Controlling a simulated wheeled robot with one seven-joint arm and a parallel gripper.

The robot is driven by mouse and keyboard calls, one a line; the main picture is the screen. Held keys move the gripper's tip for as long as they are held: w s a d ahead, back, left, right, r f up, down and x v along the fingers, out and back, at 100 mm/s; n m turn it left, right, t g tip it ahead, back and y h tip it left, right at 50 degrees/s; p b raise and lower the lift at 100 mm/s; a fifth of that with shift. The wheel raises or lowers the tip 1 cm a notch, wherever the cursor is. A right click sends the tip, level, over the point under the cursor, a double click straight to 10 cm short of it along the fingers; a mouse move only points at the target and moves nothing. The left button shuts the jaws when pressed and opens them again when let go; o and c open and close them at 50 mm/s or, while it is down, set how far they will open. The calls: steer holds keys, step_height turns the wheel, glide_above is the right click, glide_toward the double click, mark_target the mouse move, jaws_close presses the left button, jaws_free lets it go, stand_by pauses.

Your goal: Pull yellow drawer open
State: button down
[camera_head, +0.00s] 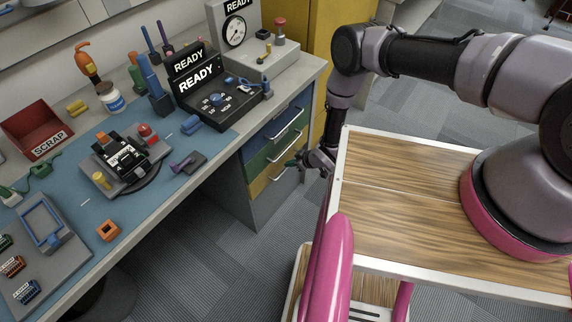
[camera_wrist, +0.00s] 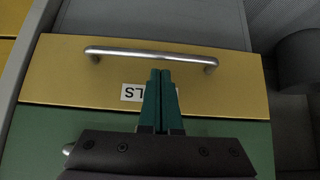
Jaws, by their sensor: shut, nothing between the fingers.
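The yellow drawer (camera_head: 263,184) is the lowest front in a stack under the bench and looks closed. In the wrist view its yellow front (camera_wrist: 215,85) fills the upper middle, with a silver bar handle (camera_wrist: 150,53) and a white label (camera_wrist: 132,92) seen upside down. My gripper (camera_head: 297,164) is beside the drawer fronts in the head view. In the wrist view my gripper (camera_wrist: 160,74) is shut, its green fingertips just below the handle in the picture, over the label's edge. The handle is not between the fingers. I cannot tell whether the tips touch the front.
The green drawer (camera_head: 270,152) and blue drawer (camera_head: 279,122) are above the yellow one, each with a silver handle. The workbench (camera_head: 225,122) carries devices, tools and a red scrap bin (camera_head: 36,130). Carpet floor (camera_head: 235,245) is free in front of the drawers.

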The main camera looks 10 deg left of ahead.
steer(key=shift+x, duration=1.55)
steer(key=shift+d, duration=0.1)
